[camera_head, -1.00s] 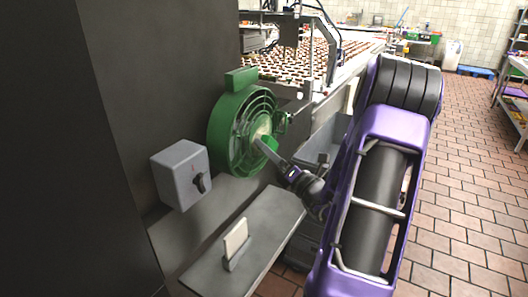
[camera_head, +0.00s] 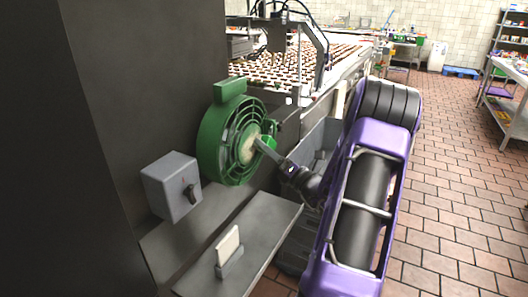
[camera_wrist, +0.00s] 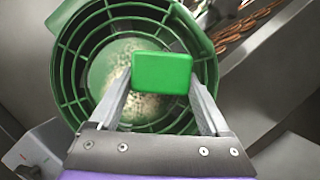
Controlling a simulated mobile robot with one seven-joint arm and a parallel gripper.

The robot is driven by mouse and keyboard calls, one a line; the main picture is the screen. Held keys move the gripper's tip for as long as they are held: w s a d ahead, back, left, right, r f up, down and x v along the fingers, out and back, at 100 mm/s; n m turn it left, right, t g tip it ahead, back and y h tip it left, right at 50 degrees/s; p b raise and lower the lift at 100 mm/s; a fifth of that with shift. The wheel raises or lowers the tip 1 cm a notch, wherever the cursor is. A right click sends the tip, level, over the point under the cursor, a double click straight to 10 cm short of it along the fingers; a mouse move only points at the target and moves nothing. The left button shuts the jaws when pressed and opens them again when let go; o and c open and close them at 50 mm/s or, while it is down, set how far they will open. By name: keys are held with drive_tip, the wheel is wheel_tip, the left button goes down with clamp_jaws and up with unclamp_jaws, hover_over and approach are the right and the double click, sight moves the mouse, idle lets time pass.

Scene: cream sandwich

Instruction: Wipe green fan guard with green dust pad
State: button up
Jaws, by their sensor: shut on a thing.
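The green fan guard (camera_head: 224,147) is a round ringed cage on the side of the dark machine wall. In the wrist view the guard (camera_wrist: 66,62) fills the upper left, with a pale, speckled dusty patch (camera_wrist: 112,72) over its middle. My gripper (camera_head: 268,148) is at the front of the guard, near its centre. In the wrist view my gripper (camera_wrist: 161,88) is shut on the green dust pad (camera_wrist: 161,73), a small block held between the fingertips. The pad is in front of the guard's right-centre part; I cannot tell whether it touches.
A grey switch box (camera_head: 170,187) with a dark knob is on the wall left of the guard. Below is a grey shelf (camera_head: 262,222) with a white card in a holder (camera_head: 229,250). A grey bin (camera_head: 318,146) and a conveyor of sweets (camera_head: 290,68) lie to the right and behind.

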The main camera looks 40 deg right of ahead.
sight(242, 151)
drive_tip(key=shift+w+d, duration=0.1)
drive_tip(key=shift+d, duration=0.1)
drive_tip(key=shift+w+r+p, duration=0.1)
drive_tip(key=shift+r+p, duration=0.65)
drive_tip(key=shift+s+a+f+p, duration=0.15)
drive_tip(key=shift+s+a, duration=0.3)
drive_tip(key=shift+a, duration=0.5)
drive_tip(key=shift+s+a+r+p, duration=0.15)
drive_tip(key=shift+s+a, duration=0.25)
drive_tip(key=shift+a, duration=0.5)
drive_tip(key=shift+s+a+f+p, duration=0.15)
drive_tip(key=shift+s+a, duration=0.3)
drive_tip(key=shift+a, duration=0.5)
drive_tip(key=shift+s+a, duration=0.25)
drive_tip(key=shift+a, duration=0.45)
drive_tip(key=shift+s+a, duration=0.2)
drive_tip(key=shift+a, duration=0.5)
drive_tip(key=shift+r, duration=0.75)
drive_tip(key=shift+w+d, duration=0.25)
drive_tip(key=shift+d, duration=0.5)
drive_tip(key=shift+w+d, duration=0.2)
drive_tip(key=shift+d, duration=0.55)
drive_tip(key=shift+w+d, duration=0.4)
drive_tip(key=shift+d, duration=0.5)
drive_tip(key=shift+w+d, duration=0.45)
drive_tip(key=shift+d, duration=0.45)
drive_tip(key=shift+w+d, duration=0.4)
drive_tip(key=shift+d, duration=0.5)
drive_tip(key=shift+s, duration=0.1)
